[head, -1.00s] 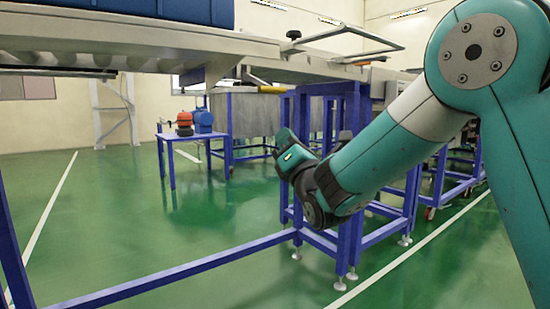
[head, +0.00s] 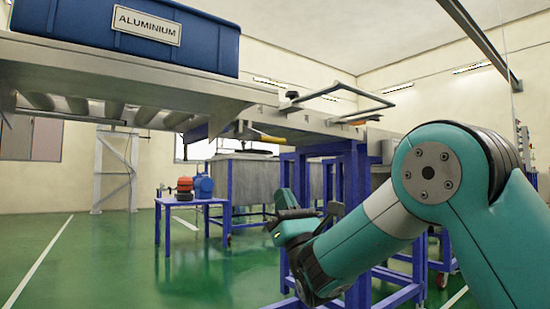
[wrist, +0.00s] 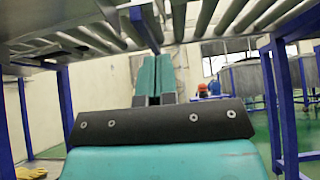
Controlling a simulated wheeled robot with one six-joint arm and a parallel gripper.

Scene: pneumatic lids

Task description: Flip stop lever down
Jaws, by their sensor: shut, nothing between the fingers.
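A lever-like part with a black knob (head: 292,95) sticks up at the edge of the conveyor in the head view. A yellow-tipped handle (head: 268,137) shows just below it; I cannot tell which of these is the stop lever. My gripper (head: 288,214) is below the conveyor level, near the blue legs, apart from both parts. In the wrist view my gripper (wrist: 155,75) points up toward the conveyor's underside, its two teal fingers together with nothing between them. No lever is clearly recognisable in the wrist view.
A conveyor (head: 130,75) carries a blue bin labelled ALUMINIUM (head: 190,45). A bent metal bar frame (head: 350,95) rises beside the knob. Blue stand legs (head: 352,200) are close behind my arm. A small blue table (head: 190,202) and grey tank (head: 250,172) stand farther back. Green floor is open at left.

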